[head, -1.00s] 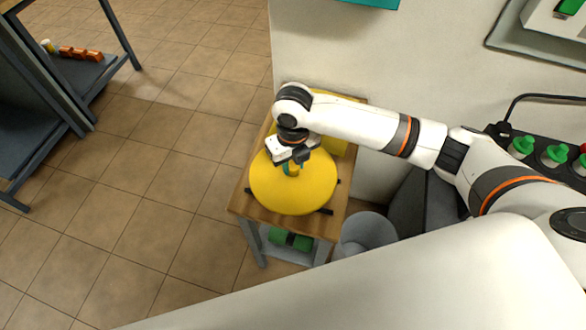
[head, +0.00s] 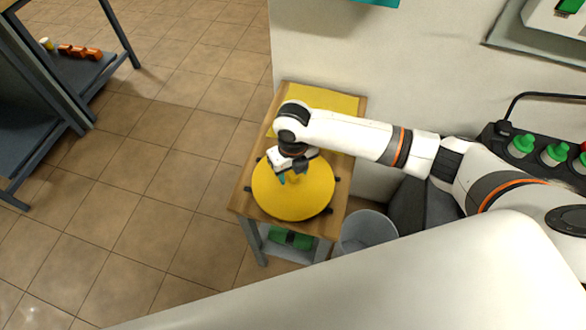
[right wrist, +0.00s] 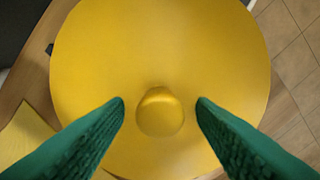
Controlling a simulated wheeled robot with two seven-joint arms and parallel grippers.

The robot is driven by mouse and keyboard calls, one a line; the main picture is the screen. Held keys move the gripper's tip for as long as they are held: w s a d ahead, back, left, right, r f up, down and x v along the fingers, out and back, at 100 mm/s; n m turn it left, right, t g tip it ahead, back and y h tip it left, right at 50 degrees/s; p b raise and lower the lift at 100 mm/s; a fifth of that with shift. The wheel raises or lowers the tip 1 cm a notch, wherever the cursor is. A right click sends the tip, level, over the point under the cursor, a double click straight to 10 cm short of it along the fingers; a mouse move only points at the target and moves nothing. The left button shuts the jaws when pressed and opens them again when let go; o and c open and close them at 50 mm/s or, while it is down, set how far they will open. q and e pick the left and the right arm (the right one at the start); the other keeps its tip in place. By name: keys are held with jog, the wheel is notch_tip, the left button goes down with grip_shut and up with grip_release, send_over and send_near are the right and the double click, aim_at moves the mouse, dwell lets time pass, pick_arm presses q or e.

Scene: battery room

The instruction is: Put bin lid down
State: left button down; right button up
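The round yellow bin lid (head: 295,203) lies flat on a small wooden table, on dark supports whose ends stick out around its rim. It also shows in the right wrist view (right wrist: 160,50), with its rounded yellow knob (right wrist: 160,112) low in the middle. My right gripper (head: 291,177) is above the lid at the knob. In the right wrist view its two green fingers (right wrist: 160,104) are spread on either side of the knob, with a gap on each side. The gripper is open and empty. My left gripper is not in view.
The wooden table (head: 337,182) has a yellow sheet (head: 335,101) at its back and green items (head: 290,238) on its lower shelf. A grey bin (head: 367,230) stands right of it. A wall is behind; tiled floor (head: 160,180) is free left.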

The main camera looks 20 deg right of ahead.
aim_at(293, 173)
notch_tip(293, 173, up, 12)
jog(key=shift+r, duration=0.25)
dwell(0.4)
jog(key=shift+f, duration=0.1)
dwell(0.4)
